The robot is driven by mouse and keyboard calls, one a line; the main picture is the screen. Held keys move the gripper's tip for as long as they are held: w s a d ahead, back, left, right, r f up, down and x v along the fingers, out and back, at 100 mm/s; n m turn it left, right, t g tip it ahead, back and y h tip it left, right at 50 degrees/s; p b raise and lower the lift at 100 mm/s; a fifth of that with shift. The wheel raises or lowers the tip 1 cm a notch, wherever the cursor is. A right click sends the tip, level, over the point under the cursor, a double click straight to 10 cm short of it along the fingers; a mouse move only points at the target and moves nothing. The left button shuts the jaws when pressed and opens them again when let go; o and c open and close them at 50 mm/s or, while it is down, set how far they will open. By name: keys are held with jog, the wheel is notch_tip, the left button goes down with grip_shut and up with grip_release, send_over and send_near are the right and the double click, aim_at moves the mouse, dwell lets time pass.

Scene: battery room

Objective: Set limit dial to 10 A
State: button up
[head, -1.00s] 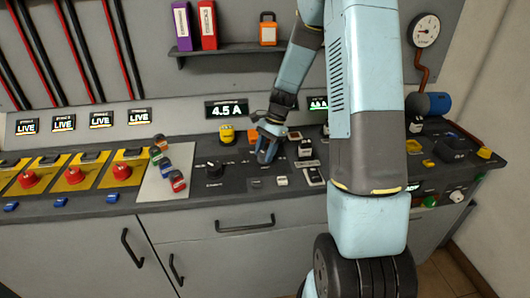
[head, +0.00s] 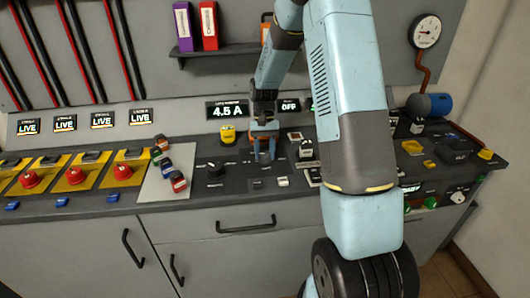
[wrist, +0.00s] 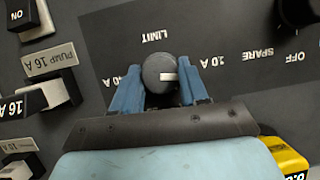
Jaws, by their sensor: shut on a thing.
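The limit dial (wrist: 160,73) is a dark round knob with a white mark pointing right in the wrist view. "LIMIT" is printed upside down beside it, and amp labels stand on both sides, partly cut off by the fingers. My gripper (wrist: 160,92) has its blue fingers on either side of the knob and is shut on it. In the head view my gripper (head: 263,150) points down at the panel and hides the dial. The lit display (head: 227,111) behind reads 4.5 A.
A black spare knob (head: 215,169) stands to the left, and it shows at the wrist view's upper right corner (wrist: 298,12). A yellow object (head: 227,134) stands behind left. Breaker switches (wrist: 50,88) lie close by. Red buttons on yellow plates (head: 122,173) are farther left.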

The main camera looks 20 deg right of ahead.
jog(key=shift+w+n+h, duration=0.15)
jog(key=shift+n+h, duration=0.35)
jog(key=shift+n, duration=0.7)
jog(key=o, duration=1)
jog(key=shift+o, duration=0.2)
jog(key=v, duration=1.3)
jog(key=shift+w+r, duration=0.15)
jog(key=shift+r, duration=0.1)
jog(key=shift+a, duration=0.1)
